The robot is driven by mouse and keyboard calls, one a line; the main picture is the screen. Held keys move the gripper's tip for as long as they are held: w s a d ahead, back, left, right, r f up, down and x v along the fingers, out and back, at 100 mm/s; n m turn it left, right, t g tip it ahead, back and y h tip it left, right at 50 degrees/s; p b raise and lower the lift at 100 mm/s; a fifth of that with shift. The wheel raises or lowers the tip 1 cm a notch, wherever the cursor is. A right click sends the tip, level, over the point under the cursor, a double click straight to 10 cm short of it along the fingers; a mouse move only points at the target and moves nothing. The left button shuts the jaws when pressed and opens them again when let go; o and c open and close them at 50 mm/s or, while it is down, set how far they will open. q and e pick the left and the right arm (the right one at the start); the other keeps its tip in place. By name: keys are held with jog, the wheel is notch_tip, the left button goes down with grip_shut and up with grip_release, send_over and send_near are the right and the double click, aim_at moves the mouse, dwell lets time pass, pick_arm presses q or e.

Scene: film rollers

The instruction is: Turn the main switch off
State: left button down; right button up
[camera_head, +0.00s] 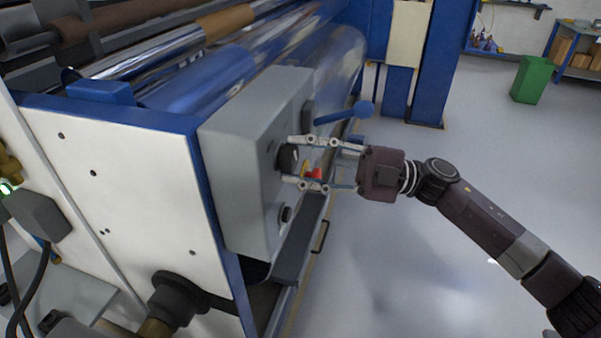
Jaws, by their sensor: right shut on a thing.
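The main switch (314,174), a red knob with some yellow, is on the front face of the grey control box (238,180) at the end of the roller machine. My right gripper (297,162) comes in from the right, its fingers on either side of the switch and shut on it. The fingers partly hide the switch, so I cannot tell its exact angle. My left gripper is not in view.
A black round knob (287,158) and a lower black knob (286,214) are on the same box. Open grey floor (430,270) lies to the right; a green bin (530,79) stands far off.

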jog(key=shift+n+g+h+b, duration=0.5)
jog(key=shift+n+b, duration=0.45)
jog(key=shift+n, duration=0.85)
jog(key=o, duration=1.2)
jog(key=shift+c, duration=0.2)
jog(key=shift+d, duration=0.15)
jog(key=d+f, duration=0.1)
jog(key=d, duration=1)
jog(key=shift+w+d, duration=0.35)
jog(key=shift+w, duration=0.05)
